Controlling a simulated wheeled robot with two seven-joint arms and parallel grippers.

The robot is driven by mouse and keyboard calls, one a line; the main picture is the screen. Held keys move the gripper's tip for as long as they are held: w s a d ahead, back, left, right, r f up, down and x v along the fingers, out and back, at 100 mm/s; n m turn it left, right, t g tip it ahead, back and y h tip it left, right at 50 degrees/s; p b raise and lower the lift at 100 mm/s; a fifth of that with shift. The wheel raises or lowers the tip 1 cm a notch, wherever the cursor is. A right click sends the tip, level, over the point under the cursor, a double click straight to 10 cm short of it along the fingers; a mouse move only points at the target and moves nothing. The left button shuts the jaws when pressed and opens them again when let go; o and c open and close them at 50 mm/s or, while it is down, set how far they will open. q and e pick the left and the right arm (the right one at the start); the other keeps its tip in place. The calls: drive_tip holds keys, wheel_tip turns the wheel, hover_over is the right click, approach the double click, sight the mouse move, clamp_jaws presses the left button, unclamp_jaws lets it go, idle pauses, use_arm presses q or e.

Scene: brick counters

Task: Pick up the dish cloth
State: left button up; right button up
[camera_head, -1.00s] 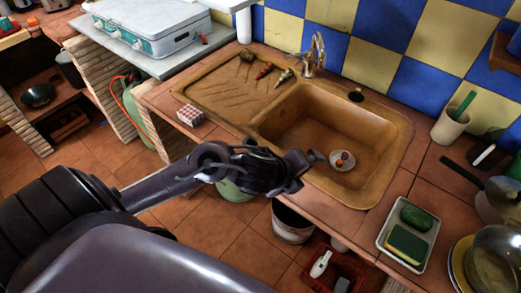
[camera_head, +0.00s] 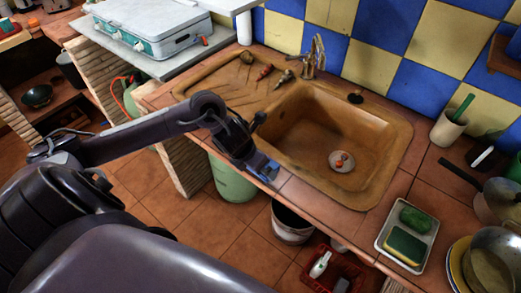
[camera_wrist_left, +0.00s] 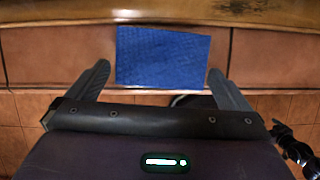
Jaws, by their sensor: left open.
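The blue dish cloth (camera_wrist_left: 163,56) lies flat on the tiled counter strip in front of the sink in the left wrist view. In the head view a corner of it (camera_head: 266,169) shows at the counter's front edge, the rest hidden by my gripper. My left gripper (camera_wrist_left: 160,72) is open, with one finger to each side of the cloth. A gap shows between each finger and the cloth, and it is not held. In the head view the left gripper (camera_head: 254,170) points down at the counter edge. My right gripper is not in view.
A tray (camera_head: 408,228) with a sponge stands to the right. A bucket (camera_head: 291,225) and red crate (camera_head: 340,268) are on the floor below.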

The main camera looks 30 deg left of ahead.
use_arm(q)
drive_tip(key=shift+w+f, duration=0.3)
drive_tip(key=shift+f, duration=0.35)
drive_tip(key=c, duration=0.7)
wheel_tip(320, 180, up, 8)
drive_tip(key=shift+w+p, duration=0.15)
drive_tip(key=shift+p, duration=0.15)
wheel_tip(320, 180, up, 12)
drive_tip(key=p, duration=0.5)
